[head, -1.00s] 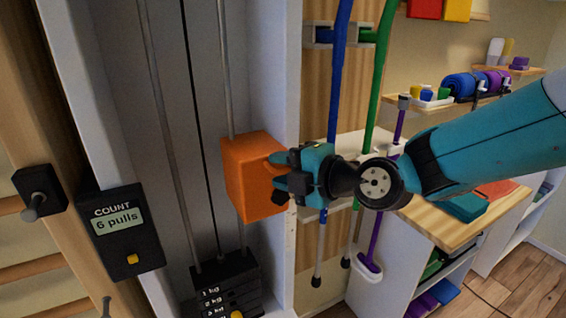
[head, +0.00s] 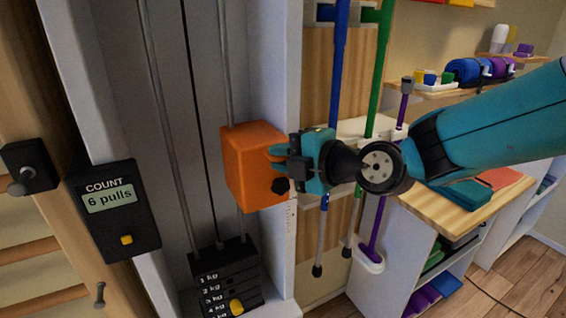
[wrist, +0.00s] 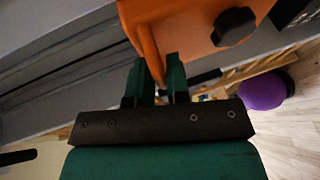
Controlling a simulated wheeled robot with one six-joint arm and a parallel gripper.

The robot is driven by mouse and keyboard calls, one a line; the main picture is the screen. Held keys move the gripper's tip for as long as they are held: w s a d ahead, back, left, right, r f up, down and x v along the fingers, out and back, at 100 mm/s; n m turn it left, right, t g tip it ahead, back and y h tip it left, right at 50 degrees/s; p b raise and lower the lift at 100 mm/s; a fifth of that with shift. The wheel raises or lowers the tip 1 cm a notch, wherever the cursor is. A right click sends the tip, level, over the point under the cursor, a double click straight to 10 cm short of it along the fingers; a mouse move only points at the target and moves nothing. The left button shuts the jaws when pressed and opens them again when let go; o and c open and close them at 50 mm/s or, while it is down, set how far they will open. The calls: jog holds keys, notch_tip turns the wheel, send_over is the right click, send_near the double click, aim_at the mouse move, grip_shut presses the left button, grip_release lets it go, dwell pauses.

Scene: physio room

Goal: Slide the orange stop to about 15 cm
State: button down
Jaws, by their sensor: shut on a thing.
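The orange stop (head: 247,170) is a block on the vertical rods of the pulley column, with a dark knob (head: 281,186) at its lower right. My gripper (head: 281,157) is at the block's right side, shut on a thin orange part of it. In the wrist view the two green fingers (wrist: 156,82) close on an orange tab below the block (wrist: 185,22), and the knob (wrist: 233,27) shows to the right. A small marked scale (head: 291,222) runs down the white post just below the block. Its numbers are too small to read.
A weight stack (head: 226,280) with a yellow pin stands below the stop. A counter (head: 114,209) reading "6 pulls" is at the left. Blue (head: 338,75) and green (head: 378,75) poles stand to the right, behind my gripper. The rods between stop and stack are clear.

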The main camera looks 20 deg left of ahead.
aim_at(268, 170)
notch_tip(268, 170, down, 4)
jog(key=b, duration=0.4)
jog(key=shift+r+b, duration=0.2)
jog(key=shift+b, duration=0.1)
jog(key=shift+r, duration=0.2)
jog(key=c, duration=1.2)
grip_release()
jog(key=shift+d, duration=0.1)
jog(key=b+v, duration=0.4)
jog(key=v, duration=1.3)
jog(key=shift+r, duration=0.15)
jog(key=shift+s+d, duration=0.15)
